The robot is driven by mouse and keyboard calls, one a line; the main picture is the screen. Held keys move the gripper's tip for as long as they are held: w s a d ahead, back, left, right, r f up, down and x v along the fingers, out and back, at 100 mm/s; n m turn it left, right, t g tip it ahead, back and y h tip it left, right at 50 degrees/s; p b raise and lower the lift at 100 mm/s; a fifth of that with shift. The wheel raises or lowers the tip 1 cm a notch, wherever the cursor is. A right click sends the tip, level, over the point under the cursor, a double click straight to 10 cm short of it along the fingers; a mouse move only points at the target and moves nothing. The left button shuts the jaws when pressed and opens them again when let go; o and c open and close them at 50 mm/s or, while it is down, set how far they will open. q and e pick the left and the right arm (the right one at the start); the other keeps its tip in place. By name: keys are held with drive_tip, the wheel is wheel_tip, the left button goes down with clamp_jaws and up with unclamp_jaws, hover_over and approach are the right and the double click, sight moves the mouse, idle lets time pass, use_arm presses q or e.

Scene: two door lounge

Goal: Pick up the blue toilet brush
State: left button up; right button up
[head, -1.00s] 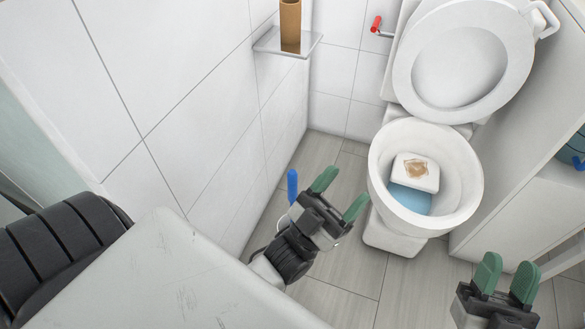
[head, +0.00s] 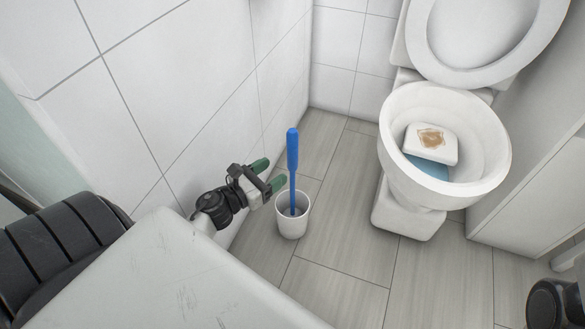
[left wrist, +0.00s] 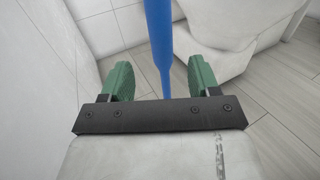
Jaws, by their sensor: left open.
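The blue toilet brush (head: 292,150) stands upright in a white holder (head: 292,226) on the floor near the left wall. Its head is hidden inside the holder. My left gripper (head: 271,173) is open and empty, just left of the handle, with its green fingertips pointing toward it. In the left wrist view the blue handle (left wrist: 160,45) shows between the two open fingers (left wrist: 161,78). I cannot tell whether it is in the gap or just beyond it. The fingers of my right gripper are out of view; only a dark part of that arm shows at the lower right.
A white toilet (head: 400,150) with its lid up stands to the right. A white block with a brown stain (head: 431,143) lies in its bowl above blue water. The tiled wall (head: 215,95) is close on the left. The floor between holder and toilet is clear.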

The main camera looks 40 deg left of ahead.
use_arm(q)
drive_tip(key=b+x, duration=0.2)
drive_tip(key=x, duration=0.7)
drive_tip(key=shift+d, duration=0.15)
drive_tip(key=c, duration=1)
